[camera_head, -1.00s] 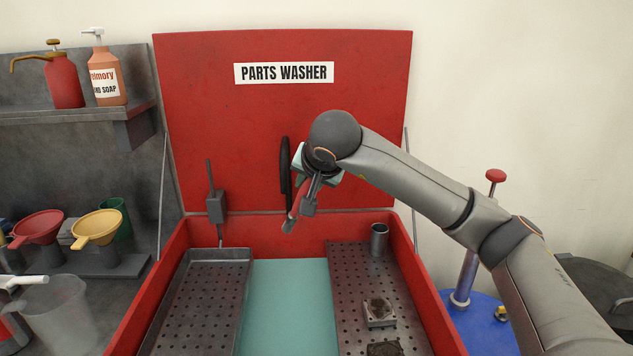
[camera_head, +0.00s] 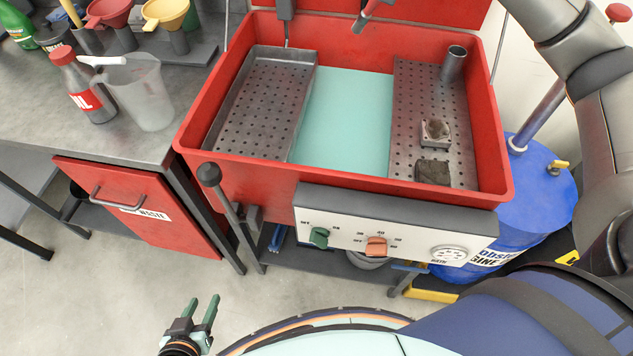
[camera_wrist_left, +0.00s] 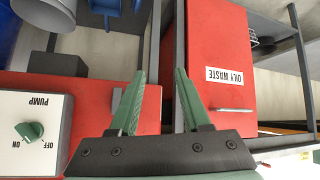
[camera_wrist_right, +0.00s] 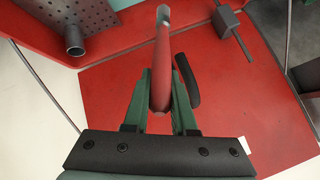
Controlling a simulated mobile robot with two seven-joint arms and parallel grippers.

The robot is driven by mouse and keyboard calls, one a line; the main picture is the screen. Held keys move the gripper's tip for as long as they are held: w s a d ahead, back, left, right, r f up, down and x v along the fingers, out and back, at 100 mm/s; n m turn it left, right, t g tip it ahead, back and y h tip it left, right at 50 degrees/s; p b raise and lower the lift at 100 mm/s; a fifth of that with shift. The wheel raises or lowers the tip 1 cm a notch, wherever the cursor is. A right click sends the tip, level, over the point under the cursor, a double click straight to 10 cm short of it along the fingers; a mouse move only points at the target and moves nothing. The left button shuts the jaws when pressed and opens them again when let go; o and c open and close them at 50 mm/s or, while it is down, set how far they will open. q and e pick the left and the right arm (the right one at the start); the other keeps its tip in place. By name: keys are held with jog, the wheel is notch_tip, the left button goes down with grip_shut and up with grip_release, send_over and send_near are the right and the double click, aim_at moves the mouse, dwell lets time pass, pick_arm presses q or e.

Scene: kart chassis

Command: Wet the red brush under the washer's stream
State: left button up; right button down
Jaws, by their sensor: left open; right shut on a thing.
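The red brush (camera_wrist_right: 161,75) is clamped between the green fingers of my right gripper (camera_wrist_right: 163,72), its pale tip pointing away. The brush's lower part (camera_head: 371,12) shows at the top edge of the head view, above the washer's back. The red washer tub (camera_head: 235,162) holds a teal floor and perforated trays. A grey block with a thin pipe (camera_head: 285,10) stands at the tub's back left; no stream shows. A green pump knob (camera_head: 319,237) is on the white front panel, also in the left wrist view (camera_wrist_left: 30,131). My left gripper (camera_head: 203,300) is open and empty, low before the washer.
An orange knob (camera_head: 376,246) and a black-knobbed lever (camera_head: 209,176) are at the washer's front. A bench with a jug (camera_head: 146,97) and red oily-waste bin (camera_head: 140,207) stands left. A blue drum (camera_head: 541,190) stands right. Two dirty parts sit on the right tray.

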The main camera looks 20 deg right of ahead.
pick_arm(q)
jog(key=w+d+r+g+h, duration=0.1)
jog(key=w+d+r+h, duration=0.2)
jog(key=w+d+r, duration=0.25)
jog(key=m+g+h, duration=0.3)
jog(key=g+h, duration=0.1)
jog(key=g, duration=0.4)
send_near(311, 242)
jog(key=x, duration=1)
jog(key=shift+c, duration=0.4)
grip_shut()
